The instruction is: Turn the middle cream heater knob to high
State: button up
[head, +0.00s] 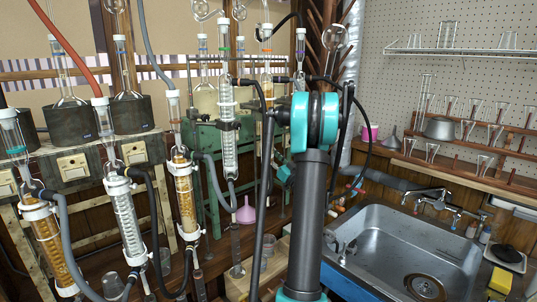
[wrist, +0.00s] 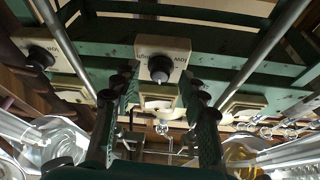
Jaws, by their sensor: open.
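In the wrist view, a cream plate (wrist: 176,46) with upside-down HIGH and LOW lettering is fixed to a green frame. Its black knob (wrist: 159,66) is in the middle of the picture, with a pale mark at its lower side. My gripper (wrist: 160,86) is open, its dark fingers on either side of the line to this knob. I see no contact; the exact gap is unclear. In the head view, cream control plates (head: 72,165) and (head: 133,152) are on the pale frame at left. My gripper's fingertips cannot be made out in the head view.
The wrist view shows another black knob (wrist: 39,58) at left and another cream plate (wrist: 243,104) at right. Metal rods and glassware flank the fingers. In the head view, glass condensers (head: 227,125) and hoses crowd the green rack (head: 205,150); a sink (head: 400,250) is at right.

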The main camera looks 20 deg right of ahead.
jog(key=shift+c, duration=0.2)
grip_shut()
jog(key=shift+s+a+m+h, duration=0.1)
jog(key=shift+m+h, duration=0.8)
jog(key=shift+m, duration=0.85)
jog(key=shift+a+m+h, duration=0.1)
jog(key=shift+m+h, duration=0.8)
jog(key=shift+m, duration=0.85)
jog(key=shift+o, duration=0.2)
grip_release()
